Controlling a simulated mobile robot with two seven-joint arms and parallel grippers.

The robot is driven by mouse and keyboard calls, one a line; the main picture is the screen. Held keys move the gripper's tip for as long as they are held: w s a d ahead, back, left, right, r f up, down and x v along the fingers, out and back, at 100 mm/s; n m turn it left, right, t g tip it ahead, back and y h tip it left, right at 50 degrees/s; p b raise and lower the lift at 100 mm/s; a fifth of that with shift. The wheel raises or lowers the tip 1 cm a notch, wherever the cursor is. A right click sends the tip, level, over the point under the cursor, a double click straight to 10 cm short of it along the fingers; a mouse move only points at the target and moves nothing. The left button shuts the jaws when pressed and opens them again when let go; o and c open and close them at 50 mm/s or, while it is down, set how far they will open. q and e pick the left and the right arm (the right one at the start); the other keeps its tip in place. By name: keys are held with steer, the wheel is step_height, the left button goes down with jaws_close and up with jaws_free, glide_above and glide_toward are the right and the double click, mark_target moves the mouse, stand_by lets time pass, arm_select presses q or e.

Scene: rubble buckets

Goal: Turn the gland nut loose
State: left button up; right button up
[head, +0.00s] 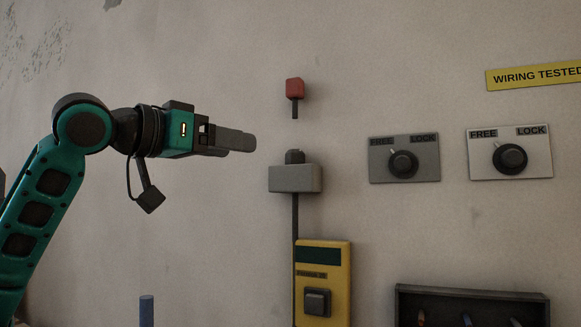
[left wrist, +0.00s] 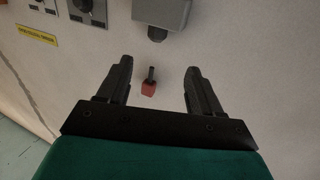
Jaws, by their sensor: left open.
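A small dark nut (head: 294,156), which looks like the gland nut, sits on top of a grey box (head: 295,179) on the wall. It also shows under the box's edge in the left wrist view (left wrist: 157,35). Above it is a red block (head: 295,88) with a dark stem pointing down, a gap apart from the nut. My left gripper (head: 250,143) is to the left of the nut, pointing right, touching nothing. In the left wrist view its fingers (left wrist: 157,66) are spread and empty, with the red block (left wrist: 148,89) showing between them. My right gripper is out of view.
A dark cable runs from the grey box down by a yellow box (head: 323,256) with a button. Two FREE/LOCK knob plates, grey (head: 427,170) and white (head: 535,170), are to the right. A dark bin (head: 472,291) is at lower right.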

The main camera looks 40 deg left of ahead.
mark_target(288, 153)
arm_select(q)
steer(key=w+p, duration=0.3)
steer(key=w, duration=0.1)
steer(key=w+p, duration=0.3)
steer(key=w, duration=0.1)
steer(key=w+d+p, duration=0.1)
steer(key=w+p, duration=0.2)
steer(key=w, duration=0.1)
steer(key=shift+r, duration=0.2)
steer(key=shift+w+f+p, duration=0.1)
steer(key=shift+w+p, duration=0.1)
steer(key=shift+p, duration=0.2)
steer(key=shift+w+f, duration=0.1)
steer(key=shift+w, duration=0.05)
